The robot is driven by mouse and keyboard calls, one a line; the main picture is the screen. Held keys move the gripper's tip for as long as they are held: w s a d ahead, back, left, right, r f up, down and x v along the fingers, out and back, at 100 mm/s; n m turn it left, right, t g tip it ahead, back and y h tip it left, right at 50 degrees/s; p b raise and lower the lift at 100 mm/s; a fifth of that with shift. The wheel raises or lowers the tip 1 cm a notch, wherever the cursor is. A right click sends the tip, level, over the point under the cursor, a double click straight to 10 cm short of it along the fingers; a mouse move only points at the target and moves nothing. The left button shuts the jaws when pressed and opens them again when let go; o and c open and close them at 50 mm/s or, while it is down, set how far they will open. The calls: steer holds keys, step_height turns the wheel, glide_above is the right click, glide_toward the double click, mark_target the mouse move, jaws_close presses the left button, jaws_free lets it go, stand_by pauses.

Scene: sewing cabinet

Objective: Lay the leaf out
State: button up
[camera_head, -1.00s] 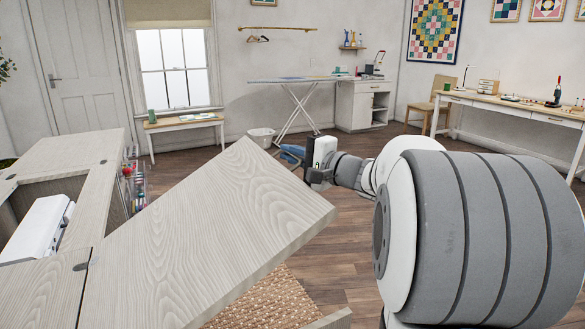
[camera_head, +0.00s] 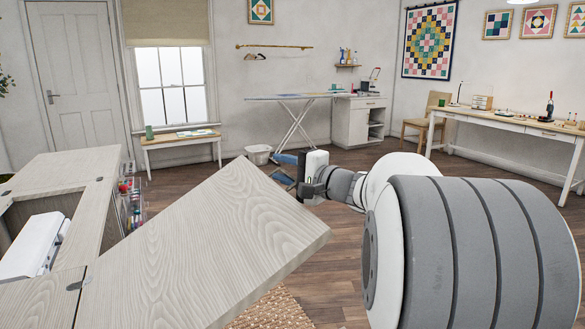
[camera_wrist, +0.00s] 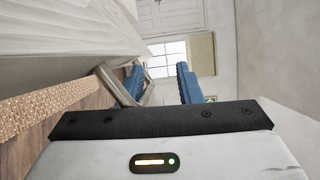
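The leaf (camera_head: 220,240) is a pale wood-grain panel joined by hinges to the sewing cabinet (camera_head: 60,180). It is raised and slopes, its free end towards the right. My gripper (camera_head: 296,178) is at the leaf's far right edge. In the wrist view its two blue fingers (camera_wrist: 160,83) stand apart with a gap between them. A grey metal bar (camera_wrist: 118,88), like a handle, runs from the leaf's pale surface (camera_wrist: 70,45) to beside the left finger. I cannot tell whether the finger passes through it or touches it.
A white machine (camera_head: 36,246) sits in the cabinet's opening. A rack of coloured items (camera_head: 133,203) hangs at its side. A woven rug (camera_head: 270,310) lies below the leaf.

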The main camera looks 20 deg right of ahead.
steer(key=shift+r, duration=0.1)
steer(key=v, duration=0.7)
steer(key=shift+s+p, duration=0.35)
steer(key=shift+d, duration=0.2)
steer(key=shift+s+d, duration=0.1)
steer(key=shift+s, duration=0.05)
steer(key=b+v, duration=0.1)
steer(key=v, duration=0.7)
steer(key=shift+s+b, duration=0.35)
steer(key=shift+b, duration=0.05)
stand_by(0.3)
